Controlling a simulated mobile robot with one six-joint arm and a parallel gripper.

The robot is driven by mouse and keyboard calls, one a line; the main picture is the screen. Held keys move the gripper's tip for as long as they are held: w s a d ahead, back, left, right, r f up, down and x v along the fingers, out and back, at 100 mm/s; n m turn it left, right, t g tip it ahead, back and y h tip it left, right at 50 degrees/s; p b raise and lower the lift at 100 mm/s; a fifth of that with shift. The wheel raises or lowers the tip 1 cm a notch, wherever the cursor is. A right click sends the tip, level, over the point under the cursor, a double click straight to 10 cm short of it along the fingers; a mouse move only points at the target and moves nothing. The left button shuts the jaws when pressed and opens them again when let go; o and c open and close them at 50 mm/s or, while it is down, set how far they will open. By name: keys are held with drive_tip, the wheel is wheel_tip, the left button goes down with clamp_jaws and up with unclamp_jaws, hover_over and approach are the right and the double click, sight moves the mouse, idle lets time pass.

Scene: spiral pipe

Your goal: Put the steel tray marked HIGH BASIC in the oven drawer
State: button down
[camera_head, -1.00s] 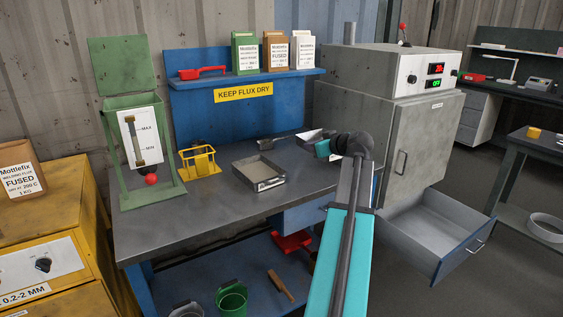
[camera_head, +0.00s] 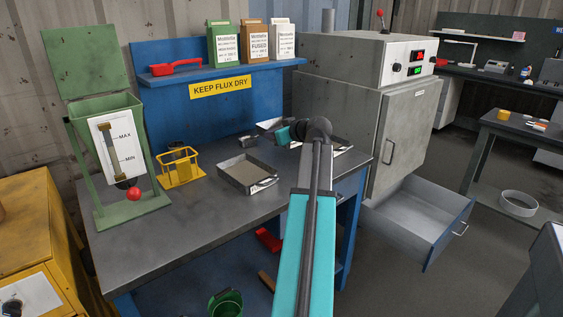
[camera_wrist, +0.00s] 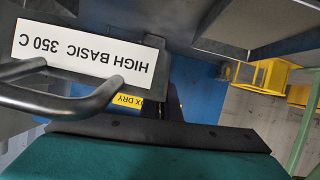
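In the wrist view, a steel tray (camera_wrist: 85,46) fills the upper left, with a white label reading HIGH BASIC 350 C upside down and a bent bar handle just below. In the head view, pieces of steel tray show on both sides of my gripper (camera_head: 290,133), on the bench's back right; my arm hides the part between. I cannot tell whether these are one tray or two. My gripper is close to the handle, but its fingertips and any contact are unclear. The open oven drawer (camera_head: 455,226) is at the bench's right, below the grey oven, and looks empty.
A yellow rack (camera_head: 181,170) and a green hopper stand (camera_head: 105,130) stand farther left. The grey oven (camera_head: 400,140) has its door shut. The bench's front left is clear.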

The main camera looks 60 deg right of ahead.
drive_tip(key=shift+f, duration=3.1)
drive_tip(key=shift+f, duration=0.1)
drive_tip(key=shift+f, duration=1.8)
drive_tip(key=shift+f+b, duration=0.1)
drive_tip(key=shift+b, duration=0.2)
drive_tip(key=c, duration=2.4)
unclamp_jaws()
drive_tip(key=o, duration=0.4)
